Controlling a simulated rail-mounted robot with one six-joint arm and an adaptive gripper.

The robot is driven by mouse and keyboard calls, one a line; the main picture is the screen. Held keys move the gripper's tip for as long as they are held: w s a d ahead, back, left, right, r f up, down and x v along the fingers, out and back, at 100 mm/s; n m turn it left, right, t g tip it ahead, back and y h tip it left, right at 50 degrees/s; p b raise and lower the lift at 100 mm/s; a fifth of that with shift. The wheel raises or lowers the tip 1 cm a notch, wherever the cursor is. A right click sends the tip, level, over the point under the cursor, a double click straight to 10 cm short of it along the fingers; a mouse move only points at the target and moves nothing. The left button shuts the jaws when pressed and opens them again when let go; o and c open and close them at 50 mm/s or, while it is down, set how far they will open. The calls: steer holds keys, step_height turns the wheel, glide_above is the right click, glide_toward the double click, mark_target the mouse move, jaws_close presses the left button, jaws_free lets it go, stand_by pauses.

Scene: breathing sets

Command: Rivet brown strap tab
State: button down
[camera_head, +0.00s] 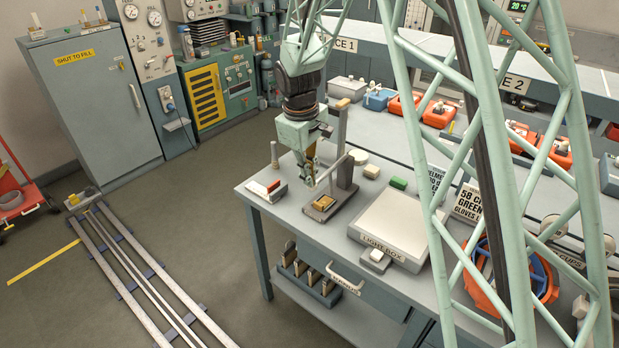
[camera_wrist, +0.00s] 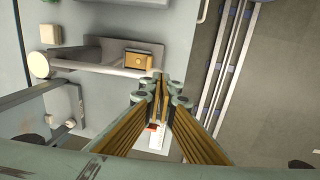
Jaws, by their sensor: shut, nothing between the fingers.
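The grey bench press (camera_head: 345,165) stands near the bench's left end, with an upright column and a low base. A small brown-gold piece (camera_head: 323,203), which looks like the strap tab, lies on its base; it also shows in the wrist view (camera_wrist: 138,61). A pale lever bar (camera_wrist: 90,68) with a round end crosses beside it. My gripper (camera_head: 310,182) points down just left of the column, above the base's near side. In the wrist view my fingers (camera_wrist: 164,88) are together and empty, close to the bar's end. Contact with the bar cannot be told.
A white block with a red top (camera_head: 266,189) and a thin post (camera_head: 274,155) stand left of the press. A light box (camera_head: 398,222) and a green block (camera_head: 398,183) are to its right. Open floor (camera_head: 190,225) with rails lies left of the bench.

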steer(key=shift+s+f, duration=0.2)
steer(key=shift+s, duration=0.1)
steer(key=s+a+r+p, duration=0.1)
steer(key=r, duration=0.6)
steer(key=s+a+r+p, duration=0.1)
steer(key=s+a+r, duration=0.1)
steer(key=r, duration=0.4)
steer(key=shift+r, duration=0.35)
stand_by(0.5)
steer(key=s+d+r+m+t+b, duration=0.1)
steer(key=s+d+r+m, duration=0.2)
steer(key=s+d+r, duration=0.55)
steer(key=s+d+r+m+b, duration=0.2)
steer(key=s+d+r, duration=0.4)
steer(key=s, duration=0.6)
steer(key=s+d+f+m+t+b, duration=0.1)
steer(key=s+d+m, duration=0.1)
steer(key=s, duration=1)
steer(key=s+d+f+m+t+b, duration=0.1)
steer(key=s+d+m, duration=0.1)
steer(key=s, duration=1)
steer(key=shift+d+m+y, duration=0.4)
steer(key=shift+d, duration=0.5)
